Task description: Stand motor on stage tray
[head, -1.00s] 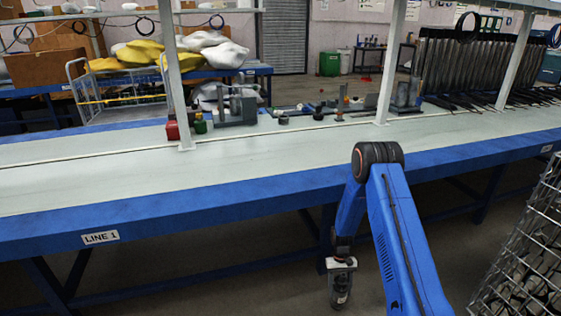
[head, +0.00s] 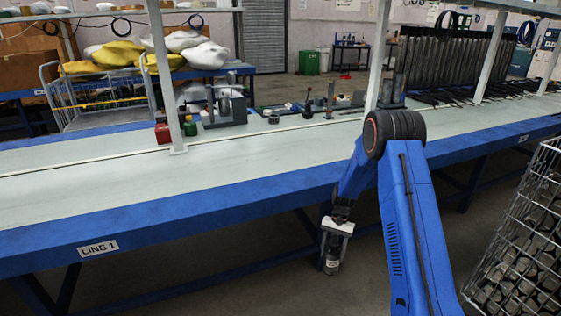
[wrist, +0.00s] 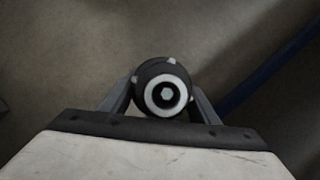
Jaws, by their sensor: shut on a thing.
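My gripper (head: 335,243) hangs low in front of the bench, over the floor. It is shut on the motor (head: 332,264), a small dark and pale cylinder that hangs below the jaws. In the wrist view the motor (wrist: 166,90) shows end-on as a dark round body with a white ring, between the two fingers. I cannot make out the stage tray for certain in either view.
The long blue-edged bench (head: 200,220) labelled LINE 1 has a clear pale top at the front. Bench tools (head: 225,105) and small parts stand at its back. White uprights (head: 160,80) rise from it. A wire basket (head: 520,240) stands at the right.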

